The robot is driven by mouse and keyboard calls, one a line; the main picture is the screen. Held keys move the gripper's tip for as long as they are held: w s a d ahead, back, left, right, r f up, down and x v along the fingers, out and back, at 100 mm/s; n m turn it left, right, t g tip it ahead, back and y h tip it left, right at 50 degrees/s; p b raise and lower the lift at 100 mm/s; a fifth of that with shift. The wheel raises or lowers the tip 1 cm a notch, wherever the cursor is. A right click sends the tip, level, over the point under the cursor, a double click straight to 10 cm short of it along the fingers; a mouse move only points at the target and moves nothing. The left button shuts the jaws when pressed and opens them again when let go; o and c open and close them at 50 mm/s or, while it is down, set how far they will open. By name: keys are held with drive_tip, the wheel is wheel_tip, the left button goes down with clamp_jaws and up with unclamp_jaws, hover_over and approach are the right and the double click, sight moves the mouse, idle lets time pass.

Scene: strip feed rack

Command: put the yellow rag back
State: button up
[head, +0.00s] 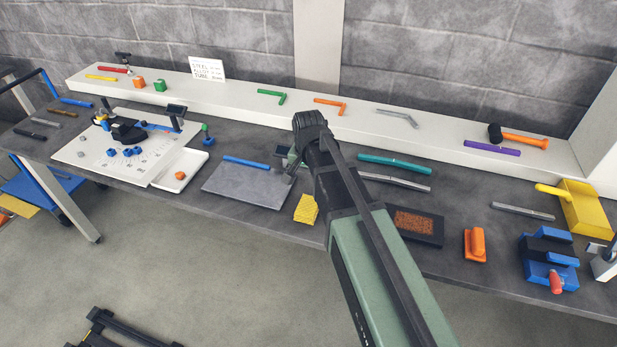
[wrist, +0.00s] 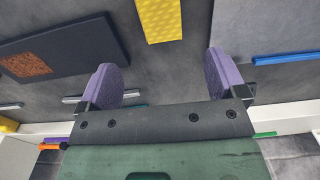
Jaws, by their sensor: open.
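The yellow rag (head: 305,209) lies on the dark bench near its front edge, just right of a grey plate (head: 248,184). It also shows in the wrist view (wrist: 160,18) at the top middle, with a dimpled face, partly cut off by the frame edge. My gripper (wrist: 163,75) has its two purple fingers wide apart with nothing between them. In the wrist view the rag is beyond the fingertips, in line with the gap and apart from both fingers. In the head view my arm hides most of the gripper, which is over the bench behind the rag.
A dark tray with a brown patch (head: 436,234) is right of the rag, with an orange block (head: 475,244) and blue vise (head: 548,262) farther right. A blue bar (head: 246,162) lies on the grey plate. Behind runs a white shelf (head: 228,97) with several tools.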

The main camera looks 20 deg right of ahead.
drive_tip(key=s+r+n, duration=0.1)
drive_tip(key=s+n, duration=0.5)
drive_tip(key=s, duration=0.8)
drive_tip(key=shift+s+a+r+n, duration=0.15)
drive_tip(key=shift+s+n, duration=0.1)
drive_tip(key=shift+n, duration=0.05)
